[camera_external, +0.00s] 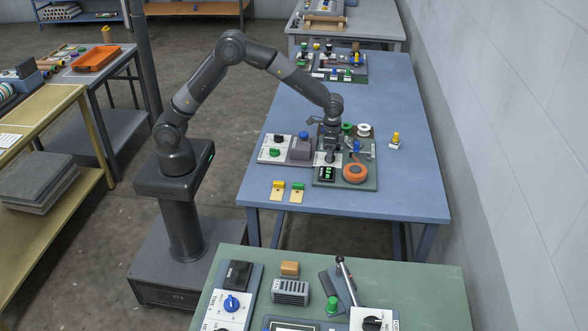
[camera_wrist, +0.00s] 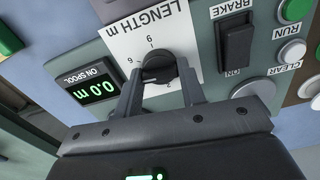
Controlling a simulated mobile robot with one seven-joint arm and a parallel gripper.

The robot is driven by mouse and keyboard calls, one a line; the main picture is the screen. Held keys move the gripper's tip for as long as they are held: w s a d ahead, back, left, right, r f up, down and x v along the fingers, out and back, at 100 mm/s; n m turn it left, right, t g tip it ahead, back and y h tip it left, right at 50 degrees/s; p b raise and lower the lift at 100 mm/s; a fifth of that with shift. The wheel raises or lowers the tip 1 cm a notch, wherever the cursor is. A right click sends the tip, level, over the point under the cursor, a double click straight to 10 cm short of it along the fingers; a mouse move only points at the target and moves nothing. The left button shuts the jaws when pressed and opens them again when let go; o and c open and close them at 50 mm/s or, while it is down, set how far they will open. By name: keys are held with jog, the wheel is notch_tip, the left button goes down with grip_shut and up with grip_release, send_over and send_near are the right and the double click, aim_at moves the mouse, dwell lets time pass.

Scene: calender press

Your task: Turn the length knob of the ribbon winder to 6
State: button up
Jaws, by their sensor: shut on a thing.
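The ribbon winder (camera_external: 345,183) sits on the blue table, with an orange round part (camera_external: 355,173) at its front right. In the wrist view its dark length knob (camera_wrist: 158,65) stands on a white plate marked LENGTH m (camera_wrist: 135,40), with lettering upside down. My gripper (camera_wrist: 163,88) is shut on this knob, one finger on each side. In the external view my gripper (camera_external: 329,152) is over the winder and hides the knob. Figures show around the knob, but I cannot tell surely which one its pointer marks. The ON SPOOL display (camera_wrist: 95,89) reads 0.0 m.
Right of the knob in the wrist view are the BRAKE rocker (camera_wrist: 234,46), a green RUN button (camera_wrist: 295,10) and a white CLEAR button (camera_wrist: 254,92). A panel with a green knob (camera_external: 274,152) stands close left of the winder. The blue table's right side is mostly clear.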

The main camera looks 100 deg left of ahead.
jog(key=m, duration=0.4)
jog(key=shift+m, duration=0.3)
dwell(0.3)
jog(key=o, duration=1)
notch_tip(320, 180, up, 11)
jog(key=shift+f, duration=0.1)
